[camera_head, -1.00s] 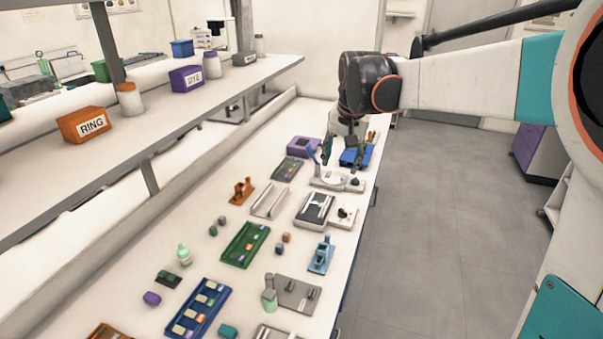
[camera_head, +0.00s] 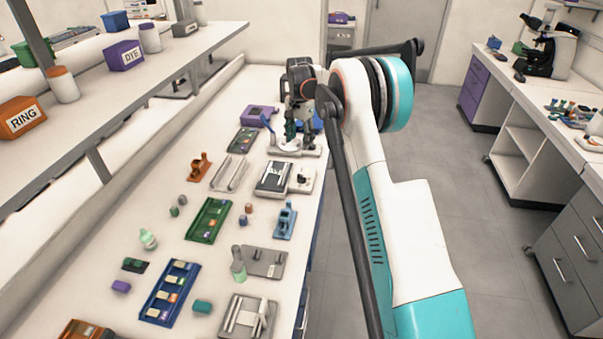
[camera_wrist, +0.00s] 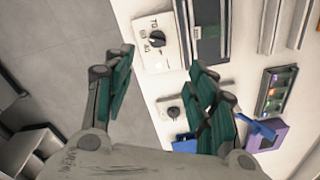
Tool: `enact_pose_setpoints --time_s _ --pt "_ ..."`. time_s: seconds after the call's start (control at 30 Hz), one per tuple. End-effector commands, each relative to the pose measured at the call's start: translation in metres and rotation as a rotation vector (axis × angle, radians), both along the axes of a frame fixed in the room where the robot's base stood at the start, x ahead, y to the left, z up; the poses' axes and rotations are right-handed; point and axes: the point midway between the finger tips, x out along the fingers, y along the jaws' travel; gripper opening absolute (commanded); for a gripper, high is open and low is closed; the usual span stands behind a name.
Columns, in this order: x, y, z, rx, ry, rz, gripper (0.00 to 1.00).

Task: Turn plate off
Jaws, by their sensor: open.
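A flat plate unit with a dark top (camera_head: 273,177) lies on the bench, and its dark top also shows in the wrist view (camera_wrist: 209,32). Next to it is a white control box (camera_head: 301,180) with a black knob (camera_wrist: 157,39) and dark markings. The knob's setting is too small to read. My gripper (camera_wrist: 160,60) is open and empty, with green-padded fingers apart; the control box's lower end shows between the fingertips. In the head view my gripper (camera_head: 299,128) is over a second white unit (camera_head: 305,150), whose black knob (camera_wrist: 174,112) shows between the fingers.
A purple box (camera_head: 259,115) and a blue item (camera_wrist: 184,143) are close to my gripper. A small tray (camera_head: 243,140), a grey rail piece (camera_head: 230,175) and an orange stand (camera_head: 200,167) lie to the left. The bench's right edge borders open floor (camera_head: 455,190).

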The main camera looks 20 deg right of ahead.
Motion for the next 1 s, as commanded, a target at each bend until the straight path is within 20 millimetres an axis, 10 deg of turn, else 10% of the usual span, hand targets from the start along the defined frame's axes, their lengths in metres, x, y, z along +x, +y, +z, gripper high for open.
enact_pose_setpoints --time_s 1.0 --pt "0.013 -0.014 -0.153 0.01 0.042 -0.076 0.52"
